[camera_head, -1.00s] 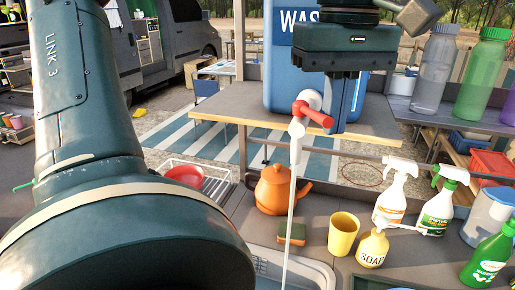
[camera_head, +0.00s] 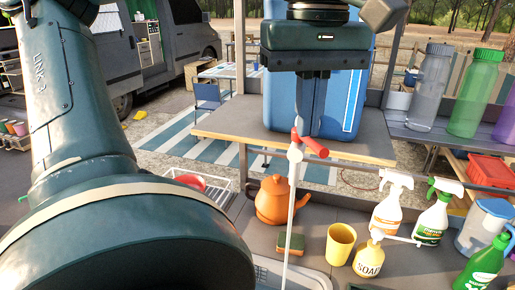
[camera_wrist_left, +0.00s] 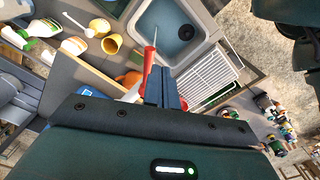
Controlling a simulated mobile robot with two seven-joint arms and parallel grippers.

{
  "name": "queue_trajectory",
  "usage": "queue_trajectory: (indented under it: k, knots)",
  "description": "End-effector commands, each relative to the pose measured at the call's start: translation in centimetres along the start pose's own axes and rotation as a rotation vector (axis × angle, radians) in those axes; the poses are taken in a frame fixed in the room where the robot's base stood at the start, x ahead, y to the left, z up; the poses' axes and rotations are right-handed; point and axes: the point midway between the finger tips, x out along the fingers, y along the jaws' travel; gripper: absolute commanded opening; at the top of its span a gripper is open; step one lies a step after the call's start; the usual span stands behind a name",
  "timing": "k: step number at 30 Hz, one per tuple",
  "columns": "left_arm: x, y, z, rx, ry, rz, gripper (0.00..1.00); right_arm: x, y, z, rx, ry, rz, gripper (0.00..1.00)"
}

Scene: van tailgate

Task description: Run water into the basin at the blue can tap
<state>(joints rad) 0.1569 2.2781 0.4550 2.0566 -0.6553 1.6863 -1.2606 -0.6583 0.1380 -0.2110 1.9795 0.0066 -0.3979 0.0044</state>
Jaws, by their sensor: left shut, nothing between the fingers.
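The blue can (camera_head: 281,100) stands on a wooden shelf (camera_head: 225,124), partly hidden by my gripper. Its white tap has a red lever (camera_head: 314,146). A thin pale stream (camera_head: 291,215) runs from the tap down to the basin (camera_head: 305,278); in the wrist view the stream (camera_wrist_left: 155,36) reaches over the grey basin (camera_wrist_left: 142,28) with its dark round drain. My left gripper (camera_head: 304,130) is shut and empty, pointing down, its tips just above and beside the red lever. The lever (camera_wrist_left: 149,62) also shows beside the fingers in the wrist view. Contact is not clear. My right gripper is not in view.
An orange teapot (camera_head: 272,203), a sponge (camera_head: 291,244), a yellow cup (camera_head: 340,244), a soap bottle (camera_head: 368,259) and spray bottles (camera_head: 390,204) stand around the basin. A dish rack (camera_head: 218,193) is at the left. Tall bottles (camera_head: 430,85) stand at the right.

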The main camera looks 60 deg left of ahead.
Motion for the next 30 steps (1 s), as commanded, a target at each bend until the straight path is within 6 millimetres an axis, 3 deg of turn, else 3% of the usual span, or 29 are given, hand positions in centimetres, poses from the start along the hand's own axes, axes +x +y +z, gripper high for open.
queue_trajectory:
  k: [6, 17, 30]
  knots:
    - [0.0, -1.9, 0.3, 0.001, -0.001, 0.001, 0.00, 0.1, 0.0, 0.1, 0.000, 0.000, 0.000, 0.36]
    - [0.3, -2.0, 0.3, 0.000, 0.000, -0.001, 0.00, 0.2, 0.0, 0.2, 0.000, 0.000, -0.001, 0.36]
    - [4.7, -2.0, 0.3, 0.000, -0.001, -0.001, 0.00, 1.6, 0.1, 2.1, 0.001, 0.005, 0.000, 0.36]
